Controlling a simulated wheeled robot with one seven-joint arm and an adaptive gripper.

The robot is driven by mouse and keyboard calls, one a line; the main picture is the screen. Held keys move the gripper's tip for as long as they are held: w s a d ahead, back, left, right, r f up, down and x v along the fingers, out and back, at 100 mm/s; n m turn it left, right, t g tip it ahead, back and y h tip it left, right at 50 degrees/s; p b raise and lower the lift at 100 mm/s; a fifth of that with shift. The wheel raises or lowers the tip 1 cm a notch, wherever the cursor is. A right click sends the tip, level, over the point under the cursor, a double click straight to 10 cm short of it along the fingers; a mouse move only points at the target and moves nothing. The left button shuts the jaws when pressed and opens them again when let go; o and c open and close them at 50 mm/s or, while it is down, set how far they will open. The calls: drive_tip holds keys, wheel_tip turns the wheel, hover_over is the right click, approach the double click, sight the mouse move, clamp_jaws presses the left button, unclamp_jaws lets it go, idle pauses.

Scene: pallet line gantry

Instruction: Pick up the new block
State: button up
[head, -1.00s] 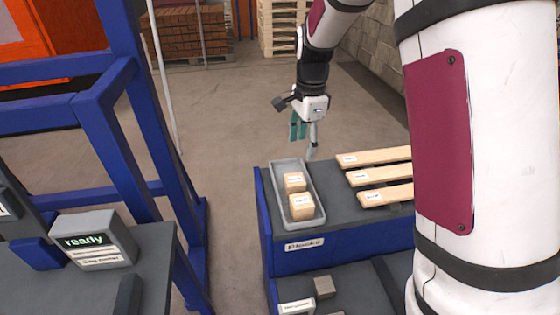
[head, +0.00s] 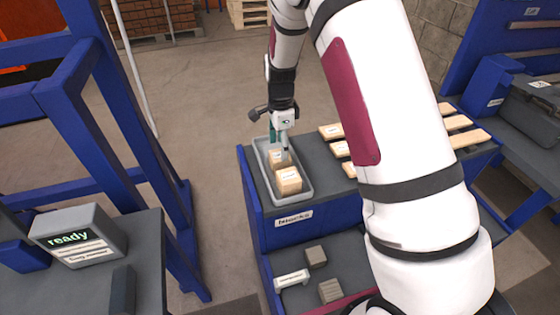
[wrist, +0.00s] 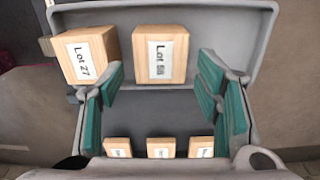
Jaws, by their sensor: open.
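Two pale wooden blocks sit in a grey tray (head: 305,190) on the blue bench. The nearer block (head: 289,180) and the farther block (head: 276,158) both carry white labels. In the wrist view one label reads "Lot 27" on the left block (wrist: 85,55); the right block (wrist: 160,55) has a "Lot" label whose number looks like 58. The pictures do not show which is new. My gripper (head: 280,142) is over the tray's far part, close to the farther block and partly hiding it. In the wrist view its teal-padded fingers (wrist: 162,80) are spread apart, with nothing gripped.
Several labelled planks (head: 460,122) lie on the bench right of the tray. Worn grey-brown blocks (head: 316,256) lie on the lower shelf. A sign reading "ready" (head: 68,238) stands on the left table, beside a blue frame post (head: 130,120). My arm hides part of the bench.

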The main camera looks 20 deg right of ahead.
sight(280, 155)
drive_tip(key=shift+a+f, duration=0.1)
drive_tip(key=shift+f, duration=2.25)
drive_tip(key=c, duration=0.9)
drive_tip(key=shift+c, duration=0.2)
